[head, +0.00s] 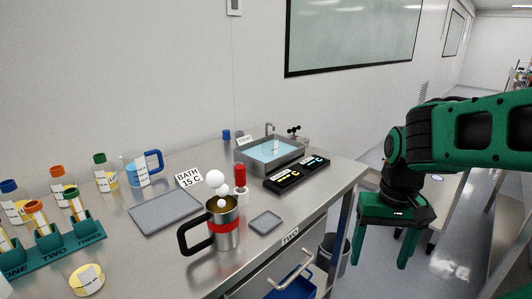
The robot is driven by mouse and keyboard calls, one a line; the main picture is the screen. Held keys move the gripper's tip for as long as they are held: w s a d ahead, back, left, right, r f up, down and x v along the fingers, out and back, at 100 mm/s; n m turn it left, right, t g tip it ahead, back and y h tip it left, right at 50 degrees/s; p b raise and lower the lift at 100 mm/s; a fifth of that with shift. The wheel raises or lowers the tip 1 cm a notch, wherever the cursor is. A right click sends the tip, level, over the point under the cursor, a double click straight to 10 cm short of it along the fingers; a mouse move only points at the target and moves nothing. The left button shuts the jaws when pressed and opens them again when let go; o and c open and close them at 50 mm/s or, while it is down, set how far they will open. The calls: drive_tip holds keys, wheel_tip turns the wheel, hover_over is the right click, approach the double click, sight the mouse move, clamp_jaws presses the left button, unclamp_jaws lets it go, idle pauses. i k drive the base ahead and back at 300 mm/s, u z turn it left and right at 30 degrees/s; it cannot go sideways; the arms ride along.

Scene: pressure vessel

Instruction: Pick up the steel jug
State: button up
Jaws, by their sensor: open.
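The steel jug (226,232) stands upright on the steel bench near its front edge.
Around the jug are a grey tray (164,212), a small grey tray (265,222), a red-capped bottle (240,184) and a dark display unit (297,175). The drawer (292,278) below is open.

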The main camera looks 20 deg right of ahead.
sight(223, 224)
drive_tip(key=u, duration=1)
drive_tip(key=k, duration=0.95)
drive_tip(key=z, duration=0.5)
